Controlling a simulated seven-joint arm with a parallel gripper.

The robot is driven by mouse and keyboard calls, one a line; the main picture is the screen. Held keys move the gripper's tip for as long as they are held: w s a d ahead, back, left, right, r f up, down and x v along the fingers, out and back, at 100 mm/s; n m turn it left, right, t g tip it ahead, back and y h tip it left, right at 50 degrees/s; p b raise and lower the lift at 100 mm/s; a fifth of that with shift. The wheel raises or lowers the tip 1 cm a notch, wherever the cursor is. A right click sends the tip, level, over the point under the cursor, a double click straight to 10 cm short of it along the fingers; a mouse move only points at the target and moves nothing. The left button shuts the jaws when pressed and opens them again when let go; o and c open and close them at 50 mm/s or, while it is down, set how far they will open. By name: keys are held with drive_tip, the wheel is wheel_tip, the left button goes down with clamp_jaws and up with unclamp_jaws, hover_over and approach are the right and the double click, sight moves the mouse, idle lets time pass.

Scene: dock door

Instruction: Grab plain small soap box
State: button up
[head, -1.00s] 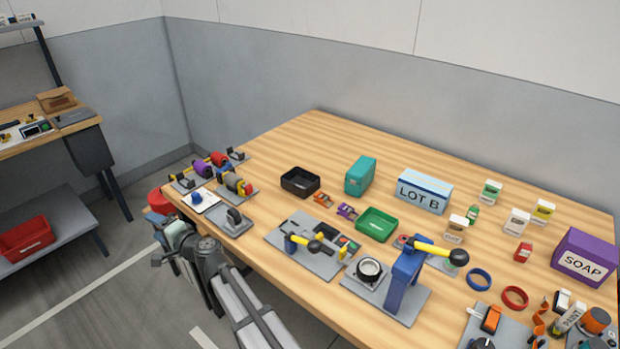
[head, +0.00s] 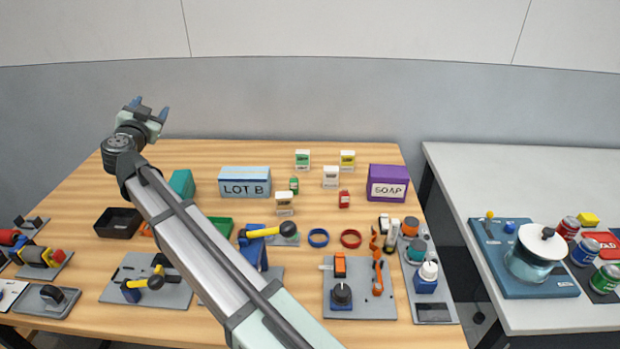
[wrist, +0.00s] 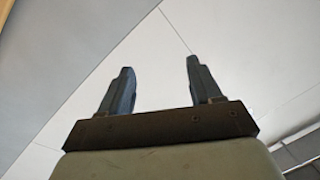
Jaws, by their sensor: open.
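Several small white boxes stand upright at the back of the wooden table. One has a green label (head: 303,159), one a yellow label (head: 347,160), one looks mostly white (head: 331,176), and one in front has a brownish label (head: 284,203). Their print is too small to read, so I cannot tell for sure which is the plain soap box. A large purple box marked SOAP (head: 388,185) stands to their right. My gripper (head: 150,107) is open and empty, raised high at the back left, far from the boxes. The wrist view shows its spread fingers (wrist: 160,66) against bare wall.
A LOT B box (head: 245,183) and a teal box (head: 182,185) stand left of the small boxes. A green bottle (head: 294,185) and a red item (head: 344,199) stand among them. Blue and red rings (head: 351,238) lie in front. My arm crosses above the table's left half.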

drive_tip(key=w+d+r+n+g+y, duration=0.1)
drive_tip(key=w+d+r+y, duration=0.2)
drive_tip(key=w+d+y, duration=0.3)
drive_tip(key=w+d+r+y, duration=0.3)
drive_tip(key=w+d+r, duration=0.1)
drive_tip(key=w, duration=0.5)
drive_tip(key=m+g+h, duration=0.7)
drive_tip(key=m+g, duration=0.7)
drive_tip(key=g, duration=0.4)
approach(331, 176)
drive_tip(key=f, duration=0.2)
drive_tip(key=a+f, duration=0.1)
drive_tip(key=f, duration=0.1)
drive_tip(key=shift+w+f, duration=0.1)
drive_tip(key=shift+w, duration=0.3)
drive_tip(key=shift+w+x, duration=0.15)
drive_tip(key=shift+x, duration=1.5)
drive_tip(key=shift+w+x, duration=0.15)
drive_tip(key=shift+x, duration=1.5)
drive_tip(key=shift+a, duration=0.15)
